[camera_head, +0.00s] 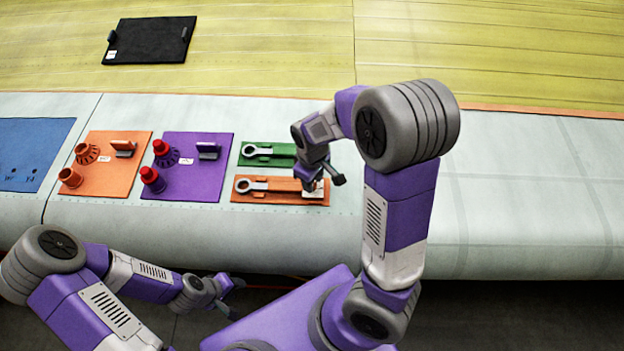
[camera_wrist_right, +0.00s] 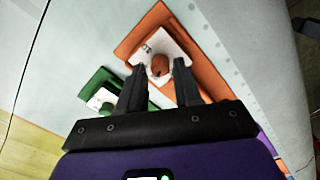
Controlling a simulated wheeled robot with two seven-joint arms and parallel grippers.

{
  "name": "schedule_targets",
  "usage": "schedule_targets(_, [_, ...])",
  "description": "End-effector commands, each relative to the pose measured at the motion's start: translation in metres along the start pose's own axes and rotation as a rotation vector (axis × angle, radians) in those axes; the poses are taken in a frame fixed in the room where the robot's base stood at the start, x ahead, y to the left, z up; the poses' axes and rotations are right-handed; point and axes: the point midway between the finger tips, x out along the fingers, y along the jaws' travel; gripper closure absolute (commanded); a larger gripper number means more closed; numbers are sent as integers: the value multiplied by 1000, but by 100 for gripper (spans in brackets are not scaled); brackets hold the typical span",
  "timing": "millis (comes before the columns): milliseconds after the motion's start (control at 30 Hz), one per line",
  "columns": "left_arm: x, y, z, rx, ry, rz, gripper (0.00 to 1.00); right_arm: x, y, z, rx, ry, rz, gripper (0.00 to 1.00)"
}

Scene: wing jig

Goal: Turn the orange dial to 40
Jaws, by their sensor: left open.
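The orange dial (camera_wrist_right: 160,66) is a round knob on a white plate (camera_wrist_right: 172,46), set on an orange panel (camera_wrist_right: 205,76). In the head view that orange panel (camera_head: 281,198) lies on the pale wing edge, and my right gripper hides the dial there. My right gripper (camera_head: 322,184) is low over the white plate (camera_head: 313,195). In the right wrist view its fingers (camera_wrist_right: 160,68) are apart, one tip on each side of the dial, with a small gap seeming to show. The dial's setting is not readable. My left gripper (camera_head: 236,297) is open and empty near the bottom, off the wing.
A green panel (camera_head: 267,161) lies just behind the orange one. Purple (camera_head: 187,189) and orange (camera_head: 104,187) panels with knobs and upright parts stand to the left, then a blue panel (camera_head: 30,150). A black mat (camera_head: 150,42) lies at the back. The wing surface to the right is clear.

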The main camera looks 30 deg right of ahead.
Motion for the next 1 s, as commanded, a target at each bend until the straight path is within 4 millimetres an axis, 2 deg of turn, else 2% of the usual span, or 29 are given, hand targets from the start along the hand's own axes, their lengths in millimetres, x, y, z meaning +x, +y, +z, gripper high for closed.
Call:
schedule_targets(100, [1,0,0,0,0,0,57,9,0,0,2,-1,-1,66])
schedule_targets(367, [1,0,0,0,-1,0,57,10,0,0,2,1,0,66])
schedule_targets(400, [1,0,0,0,-1,0,57,10,0,0,1,1,0,68])
schedule_targets(600, [1,0,0,0,0,0,57,10,0,0,1,1,0,99])
schedule_targets(1000, [3,-1,0,0,0,0,57,10,0,0,-49,3,0,100])
